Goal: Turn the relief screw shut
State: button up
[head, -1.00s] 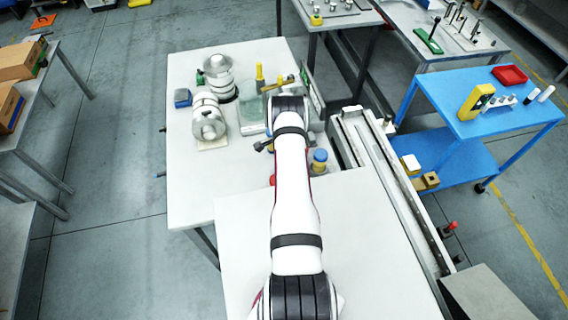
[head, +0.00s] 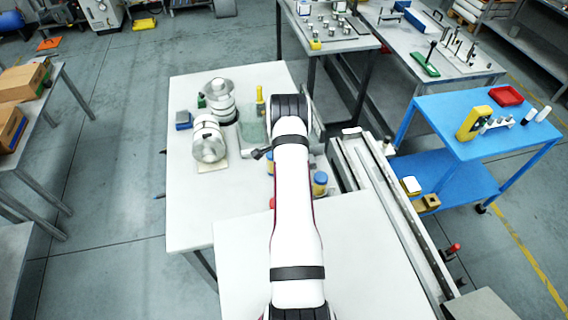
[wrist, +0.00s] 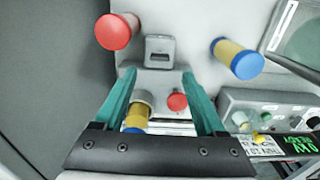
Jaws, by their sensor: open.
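In the wrist view my gripper (wrist: 158,74) is open, with two teal fingers apart and nothing held. A small red round knob (wrist: 177,101) shows between the fingers, nearer the right one. A yellow cylinder with a blue end (wrist: 135,120) shows beside the left finger, partly hidden by the gripper. A grey block with a dark slot (wrist: 159,52) lies just beyond the fingertips. I cannot tell which part is the relief screw. In the head view my arm hides the gripper and the work spot.
A red-capped cylinder (wrist: 117,32) and a blue-capped cylinder (wrist: 237,59) flank the fingers. A button panel with a green display (wrist: 299,146) is at right. In the head view, metal rollers (head: 209,145) stand left on the white table (head: 190,215); a rail (head: 385,205) runs right.

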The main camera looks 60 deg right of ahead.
notch_tip(320, 180, up, 9)
jog(key=shift+f, duration=0.2)
jog(key=w+a+r+n, duration=0.2)
jog(key=a+r+n, duration=0.4)
jog(key=a+r, duration=0.55)
jog(key=w+a+r+n, duration=0.2)
jog(key=a+r+n, duration=0.3)
jog(key=a+r, duration=0.7)
jog(key=s+a+n+y, duration=0.1)
jog(key=s+a+n, duration=0.9)
jog(key=s+a, duration=0.8)
jog(key=shift+a+n+y, duration=0.3)
jog(key=shift+a+y, duration=0.1)
jog(key=shift+a, duration=0.85)
